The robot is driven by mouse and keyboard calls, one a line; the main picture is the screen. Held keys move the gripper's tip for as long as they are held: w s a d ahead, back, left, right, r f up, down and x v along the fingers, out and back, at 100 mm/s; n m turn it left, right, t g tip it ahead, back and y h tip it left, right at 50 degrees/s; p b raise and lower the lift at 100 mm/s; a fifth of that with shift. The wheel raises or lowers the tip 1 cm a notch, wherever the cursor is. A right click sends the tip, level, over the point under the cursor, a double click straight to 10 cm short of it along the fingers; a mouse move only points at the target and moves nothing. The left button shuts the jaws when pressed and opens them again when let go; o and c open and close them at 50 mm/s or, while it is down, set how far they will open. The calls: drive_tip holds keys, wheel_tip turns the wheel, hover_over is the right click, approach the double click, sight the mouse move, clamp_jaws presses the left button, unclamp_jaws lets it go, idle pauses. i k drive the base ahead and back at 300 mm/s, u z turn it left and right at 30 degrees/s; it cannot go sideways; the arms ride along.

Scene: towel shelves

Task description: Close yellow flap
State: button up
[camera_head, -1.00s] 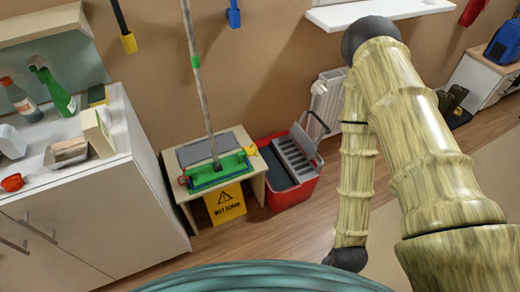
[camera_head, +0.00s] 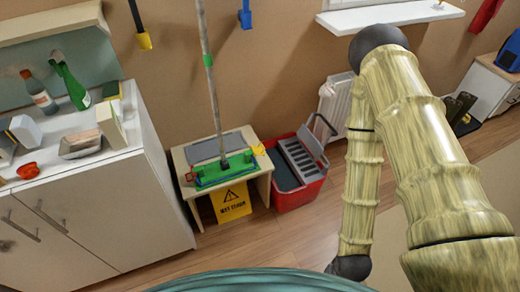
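A green mop head (camera_head: 222,172) lies on a small wooden table (camera_head: 263,162), with its long pole (camera_head: 208,75) leaning up and to the left. A small yellow flap (camera_head: 258,149) shows at the mop head's right end and looks tilted up, standing out from the green frame. A small red part (camera_head: 190,177) shows at its left end; its position is too small to judge. My arm hangs at the right of the view, well apart from the mop. My gripper is not in view.
A red bucket (camera_head: 299,194) with a grey wringer stands close to the table's right. A yellow wet floor sign (camera_head: 231,202) is below the tabletop. A white cabinet (camera_head: 95,215) with bottles stands left. Wooden floor (camera_head: 240,245) in front is open.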

sight(258, 151)
drive_tip(key=u, duration=0.1)
drive_tip(key=k, duration=0.35)
drive_tip(key=z, duration=0.5)
drive_tip(key=i, duration=1.2)
drive_tip(key=u, duration=0.55)
